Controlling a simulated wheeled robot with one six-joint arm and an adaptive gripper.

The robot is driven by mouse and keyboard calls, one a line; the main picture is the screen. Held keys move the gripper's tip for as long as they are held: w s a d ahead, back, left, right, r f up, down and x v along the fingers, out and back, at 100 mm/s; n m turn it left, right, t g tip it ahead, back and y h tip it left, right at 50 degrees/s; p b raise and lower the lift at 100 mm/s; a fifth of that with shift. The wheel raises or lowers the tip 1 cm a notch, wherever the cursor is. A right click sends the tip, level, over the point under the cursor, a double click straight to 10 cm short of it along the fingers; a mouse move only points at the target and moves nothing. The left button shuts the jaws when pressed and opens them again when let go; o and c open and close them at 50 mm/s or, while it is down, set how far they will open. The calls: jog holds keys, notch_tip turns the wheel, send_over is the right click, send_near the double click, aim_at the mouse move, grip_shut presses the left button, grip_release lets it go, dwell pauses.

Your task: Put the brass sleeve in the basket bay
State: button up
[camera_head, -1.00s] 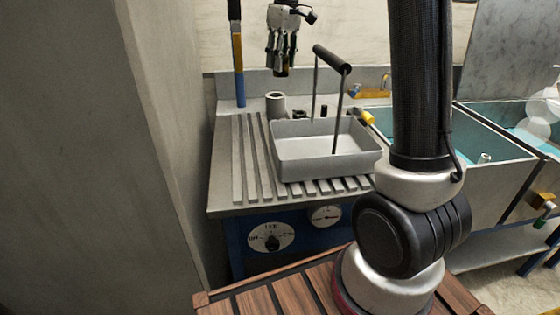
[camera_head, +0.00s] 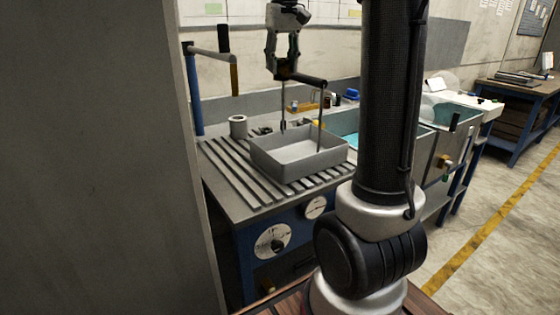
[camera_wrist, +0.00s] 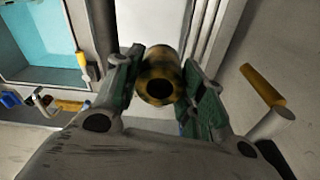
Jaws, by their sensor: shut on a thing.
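The brass sleeve (camera_wrist: 160,74), a short, worn, yellow-brown tube with an open dark end, is between the two fingers of my gripper (camera_wrist: 164,88) in the wrist view. My gripper is shut on it. In the head view my gripper (camera_head: 284,70) points down above the grey basket (camera_head: 308,169), close to the left end of its black handle in the picture. I cannot make out the sleeve there. The basket is an open rectangular tray on the ribbed drainboard, and its visible floor looks bare. I cannot tell a separate bay.
The basket's black handle (camera_head: 300,78) rises on thin posts. A grey hollow cylinder (camera_head: 238,127) stands behind the basket on the left. A blue post (camera_head: 194,95) rises at the drainboard's left. Sinks with teal insides (camera_head: 345,140) lie to the right.

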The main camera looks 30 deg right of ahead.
notch_tip(320, 180, down, 26)
dwell(0.3)
jog(key=o, duration=1.1)
jog(key=shift+f, duration=0.15)
jog(key=shift+o, duration=0.6)
